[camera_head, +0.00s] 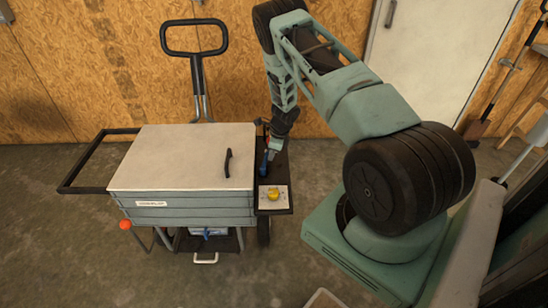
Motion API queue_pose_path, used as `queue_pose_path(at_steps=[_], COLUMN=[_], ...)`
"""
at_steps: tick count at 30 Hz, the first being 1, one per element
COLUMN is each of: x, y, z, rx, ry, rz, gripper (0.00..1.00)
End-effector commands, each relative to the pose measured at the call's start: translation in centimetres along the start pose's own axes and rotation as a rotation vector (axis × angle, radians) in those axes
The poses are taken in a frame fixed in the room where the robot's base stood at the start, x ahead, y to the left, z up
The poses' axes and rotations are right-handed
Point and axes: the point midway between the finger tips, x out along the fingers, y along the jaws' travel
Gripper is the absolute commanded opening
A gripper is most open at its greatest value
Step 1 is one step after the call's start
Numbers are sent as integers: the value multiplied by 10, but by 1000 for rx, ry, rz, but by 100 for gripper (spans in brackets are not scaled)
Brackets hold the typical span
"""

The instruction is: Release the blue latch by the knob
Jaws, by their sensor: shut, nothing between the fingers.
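A small blue part (263,163), which looks like the blue latch, is on the dark side shelf at the right of the cart. A yellow knob (273,194) on a pale plate sits on the same shelf, nearer the camera. My gripper (272,153) points down over the shelf, close beside the blue part on its right. It is shut with nothing held. The fingertips are small and dark here, so I cannot tell whether they touch the latch.
The cart has a pale lid (185,155) with a black handle (228,163). A black push bar (85,165) is at its left, and a tall black-handled pole (197,60) stands behind. A wooden wall (100,70) closes off the back. Floor is clear at front left.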

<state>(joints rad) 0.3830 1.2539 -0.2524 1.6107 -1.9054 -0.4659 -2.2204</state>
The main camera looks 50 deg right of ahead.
Motion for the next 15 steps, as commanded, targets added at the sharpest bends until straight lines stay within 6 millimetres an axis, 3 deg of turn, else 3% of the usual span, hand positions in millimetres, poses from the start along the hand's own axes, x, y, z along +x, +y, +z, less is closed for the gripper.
queue_pose_path(at_steps=[15], x=[3], y=[-4], z=[12], rx=[-209], ry=[0], rz=[49], gripper=[0])
